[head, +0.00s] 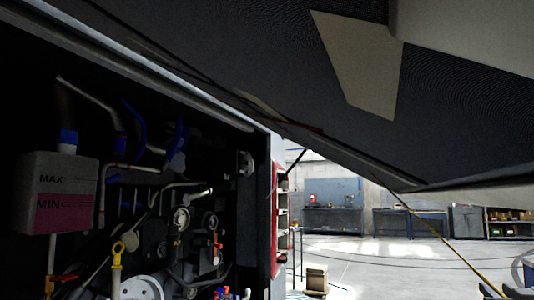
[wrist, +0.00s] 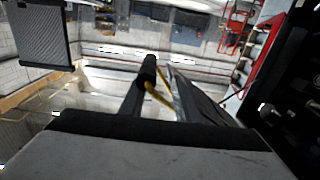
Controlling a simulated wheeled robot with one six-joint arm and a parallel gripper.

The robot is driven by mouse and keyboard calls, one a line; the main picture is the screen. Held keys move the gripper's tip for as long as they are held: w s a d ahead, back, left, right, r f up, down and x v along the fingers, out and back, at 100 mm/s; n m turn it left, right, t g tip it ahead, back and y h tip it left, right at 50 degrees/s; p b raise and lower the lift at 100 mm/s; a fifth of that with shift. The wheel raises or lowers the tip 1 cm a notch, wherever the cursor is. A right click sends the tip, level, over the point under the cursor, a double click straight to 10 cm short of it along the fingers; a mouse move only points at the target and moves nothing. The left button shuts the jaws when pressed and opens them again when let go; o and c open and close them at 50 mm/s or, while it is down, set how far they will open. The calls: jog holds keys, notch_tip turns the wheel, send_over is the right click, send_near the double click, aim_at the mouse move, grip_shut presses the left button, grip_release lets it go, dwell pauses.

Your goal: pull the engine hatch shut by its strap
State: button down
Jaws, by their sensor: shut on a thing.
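The engine hatch (head: 210,60) hangs raised and slanted across the top of the head view, its dark underside showing. Its lower edge is at right. The yellow strap (head: 435,237) runs taut from that edge down to the lower right corner. In the wrist view my gripper (wrist: 160,84) is shut on the strap (wrist: 157,97), which passes between its dark fingers. In the head view only a small part of my gripper or wrist shows at the lower right corner. The strap's held end is hard to make out there.
The open engine bay (head: 150,215) fills the left, with a MAX/MIN coolant tank (head: 58,190), pipes and a yellow dipstick (head: 117,262). A red cabinet (head: 281,220) stands beside it. Workbenches (head: 410,222) line the far wall. The floor (head: 370,262) between looks mostly clear.

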jog(key=shift+m+g, duration=0.3)
jog(key=f, duration=0.6)
jog(key=shift+s+a, duration=0.3)
jog(key=shift+s, duration=0.05)
jog(key=c, duration=1.2)
grip_release()
jog(key=shift+s+d+r, duration=0.1)
jog(key=shift+s+r, duration=0.1)
jog(key=shift+s, duration=0.05)
jog(key=shift+o, duration=0.2)
jog(key=shift+r, duration=0.1)
jog(key=shift+w, duration=0.15)
